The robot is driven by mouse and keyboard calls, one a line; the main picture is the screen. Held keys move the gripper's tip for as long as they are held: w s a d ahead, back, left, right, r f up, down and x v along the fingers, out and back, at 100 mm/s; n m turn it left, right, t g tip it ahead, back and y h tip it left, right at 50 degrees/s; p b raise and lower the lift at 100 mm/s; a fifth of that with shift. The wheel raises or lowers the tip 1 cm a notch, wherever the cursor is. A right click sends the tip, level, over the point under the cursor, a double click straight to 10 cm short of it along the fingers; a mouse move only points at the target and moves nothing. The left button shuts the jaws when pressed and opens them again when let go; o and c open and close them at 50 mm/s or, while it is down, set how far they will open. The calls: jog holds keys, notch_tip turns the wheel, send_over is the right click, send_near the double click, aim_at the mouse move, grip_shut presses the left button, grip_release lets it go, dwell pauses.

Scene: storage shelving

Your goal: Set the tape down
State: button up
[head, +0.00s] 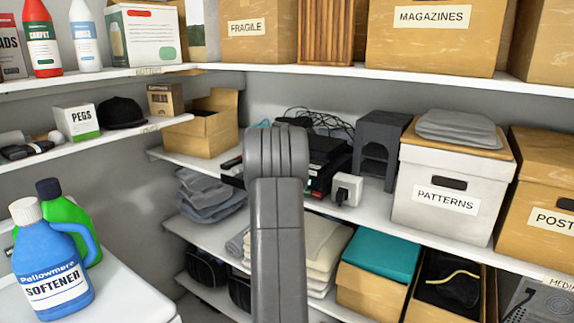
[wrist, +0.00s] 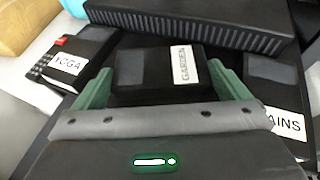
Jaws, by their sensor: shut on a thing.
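My gripper (wrist: 163,84) has two green fingers, one on each side of a black tape (wrist: 145,72) with a white GARDEN label, and is shut on it. The tape is above or on a dark surface; I cannot tell whether it touches what is below. A black YOGA tape (wrist: 85,57) lies to its left. Another black tape (wrist: 275,80), its label ending in AINS, lies to its right. In the head view my own arm hides the gripper and the held tape.
A ribbed black object (wrist: 190,20) lies just beyond the tape. In the head view, dark devices (head: 328,150) and cables stand on the middle shelf, with a white plug adapter (head: 347,190), dark grey stand (head: 382,135) and PATTERNS box (head: 445,215) to the right. An open cardboard box (head: 203,130) is left.

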jog(key=shift+r, duration=0.1)
jog(key=shift+f, duration=0.2)
jog(key=o, duration=0.7)
jog(key=shift+o, duration=0.2)
jog(key=shift+r, duration=0.1)
jog(key=b+v, duration=0.2)
jog(key=v, duration=1)
